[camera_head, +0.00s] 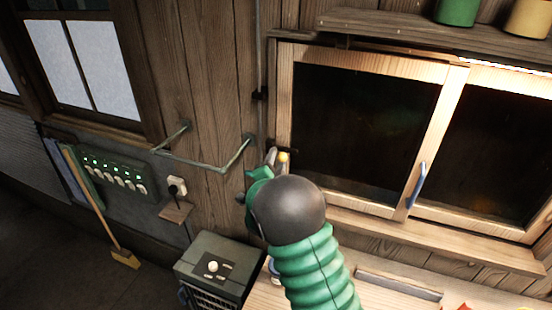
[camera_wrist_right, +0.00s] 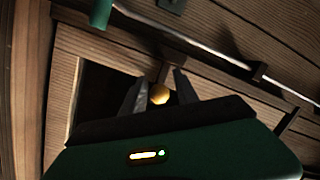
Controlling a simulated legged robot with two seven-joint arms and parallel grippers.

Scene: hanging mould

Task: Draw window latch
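The wooden window (camera_head: 365,115) fills the right of the head view, with dark panes and a blue handle (camera_head: 418,185) on its middle stile. A small round brass-yellow knob (camera_head: 283,157), which looks like the latch, sits at the window's left frame. My right gripper (camera_head: 272,160) is at that spot, partly hidden by my wrist. In the right wrist view, the knob (camera_wrist_right: 159,94) shows between the two dark fingers (camera_wrist_right: 160,76), with a gap on each side. The fingers look open around it; contact is not visible. My left gripper is in neither view.
A pipe rail (camera_head: 205,163) juts from the wall left of my gripper. A grey-green box (camera_head: 218,268) stands below it. A shelf (camera_head: 430,35) with pots is above the window. A wooden counter (camera_head: 385,298) lies below, and a broom (camera_head: 95,205) leans at left.

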